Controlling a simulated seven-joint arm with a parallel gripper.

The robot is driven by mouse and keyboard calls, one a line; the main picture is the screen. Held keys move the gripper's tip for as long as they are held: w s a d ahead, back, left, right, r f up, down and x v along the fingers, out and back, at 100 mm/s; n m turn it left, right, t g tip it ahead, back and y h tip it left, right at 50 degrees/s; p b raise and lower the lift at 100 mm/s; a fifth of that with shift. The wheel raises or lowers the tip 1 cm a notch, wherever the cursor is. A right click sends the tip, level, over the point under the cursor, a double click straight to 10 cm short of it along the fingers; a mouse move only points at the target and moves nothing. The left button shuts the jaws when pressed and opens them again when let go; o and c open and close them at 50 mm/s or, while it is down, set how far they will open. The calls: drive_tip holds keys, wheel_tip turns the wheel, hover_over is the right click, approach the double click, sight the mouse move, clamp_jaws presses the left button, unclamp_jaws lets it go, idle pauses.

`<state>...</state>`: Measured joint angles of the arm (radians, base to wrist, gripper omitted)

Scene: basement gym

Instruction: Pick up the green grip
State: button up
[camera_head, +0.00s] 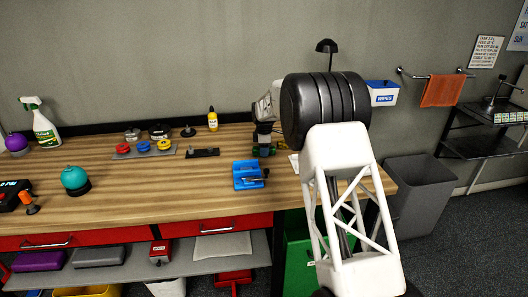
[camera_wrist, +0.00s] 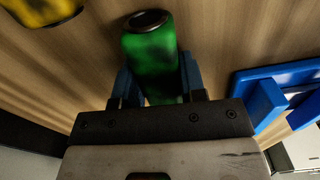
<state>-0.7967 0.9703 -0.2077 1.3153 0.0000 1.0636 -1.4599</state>
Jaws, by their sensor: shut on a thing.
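The green grip (camera_wrist: 150,62) is a dark-ended green cylinder between the two blue fingers of my gripper (camera_wrist: 158,75) in the wrist view. The fingers are shut on it, one along each side. In the head view my gripper (camera_head: 263,146) is low over the right part of the wooden workbench (camera_head: 130,190). Small bits of green show around the fingers there, with most of the grip hidden. I cannot tell whether the grip touches the bench top.
A blue fixture (camera_head: 248,175) stands just in front of my gripper and also shows at the right of the wrist view (camera_wrist: 265,100). A grey tray with coloured discs (camera_head: 145,151) is farther left. The front middle of the bench is clear.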

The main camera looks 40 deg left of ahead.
drive_tip(key=shift+r, duration=0.15)
drive_tip(key=shift+r, duration=4.85)
drive_tip(key=shift+r, duration=0.25)
drive_tip(key=shift+r, duration=2.25)
drive_tip(key=shift+d, duration=0.15)
drive_tip(key=w+d+f+m, duration=0.2)
drive_tip(key=d+m, duration=1.4)
drive_tip(key=shift+w+d+m, duration=0.3)
drive_tip(key=shift+d+m, duration=0.05)
drive_tip(key=shift+m, duration=0.05)
